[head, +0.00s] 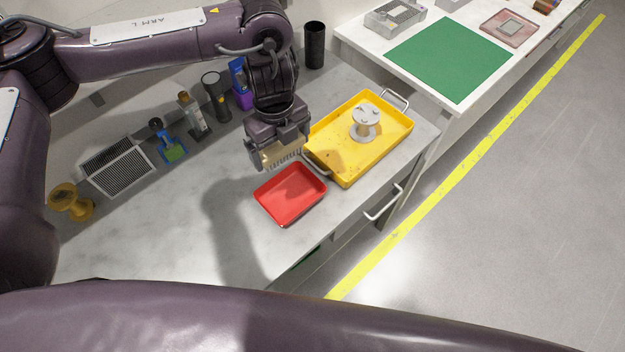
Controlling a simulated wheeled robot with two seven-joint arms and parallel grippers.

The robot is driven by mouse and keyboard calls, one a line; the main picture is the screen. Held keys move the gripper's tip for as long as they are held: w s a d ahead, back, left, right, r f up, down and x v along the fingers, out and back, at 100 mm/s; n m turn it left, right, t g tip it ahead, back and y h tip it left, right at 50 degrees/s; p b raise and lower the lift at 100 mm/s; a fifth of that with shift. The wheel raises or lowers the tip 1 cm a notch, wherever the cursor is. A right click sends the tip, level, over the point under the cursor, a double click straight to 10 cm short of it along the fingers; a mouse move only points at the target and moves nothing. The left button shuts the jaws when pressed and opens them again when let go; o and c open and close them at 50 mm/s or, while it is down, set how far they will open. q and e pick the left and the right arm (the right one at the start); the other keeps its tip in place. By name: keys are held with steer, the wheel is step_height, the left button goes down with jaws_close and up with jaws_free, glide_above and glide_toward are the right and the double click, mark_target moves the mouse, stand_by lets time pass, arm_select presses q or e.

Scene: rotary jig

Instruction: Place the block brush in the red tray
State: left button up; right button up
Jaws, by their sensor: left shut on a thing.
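The red tray (290,195) lies on the grey bench, near its front edge, and looks empty. My left gripper (279,158) points down just behind the red tray, as seen in the head view. It is shut on the block brush (282,161), a pale block with bristles hanging below it. The brush is held above the bench, close to the tray's back edge. The gripper body hides part of the brush. My right gripper is not in view.
A yellow tray (389,150) with metal handles holds a grey spool (365,122), right beside the red tray. Along the back stand a vent box (118,167), a yellow spool (72,202), bottles (193,115) and a black cup (314,45). Bench left of the red tray is clear.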

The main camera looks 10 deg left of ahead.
mark_target(285, 159)
arm_select(q)
steer(key=shift+w+d+r+n, duration=0.15)
steer(key=shift+r+n, duration=0.15)
steer(key=shift+r, duration=0.1)
steer(key=shift+d, duration=0.1)
step_height(285, 159, down, 5)
steer(key=shift+f, duration=0.1)
step_height(285, 159, down, 10)
steer(key=shift+r+b, duration=0.1)
steer(key=shift+b, duration=1.15)
step_height(285, 159, down, 5)
steer(key=shift+r+b, duration=0.2)
steer(key=shift+b, duration=0.7)
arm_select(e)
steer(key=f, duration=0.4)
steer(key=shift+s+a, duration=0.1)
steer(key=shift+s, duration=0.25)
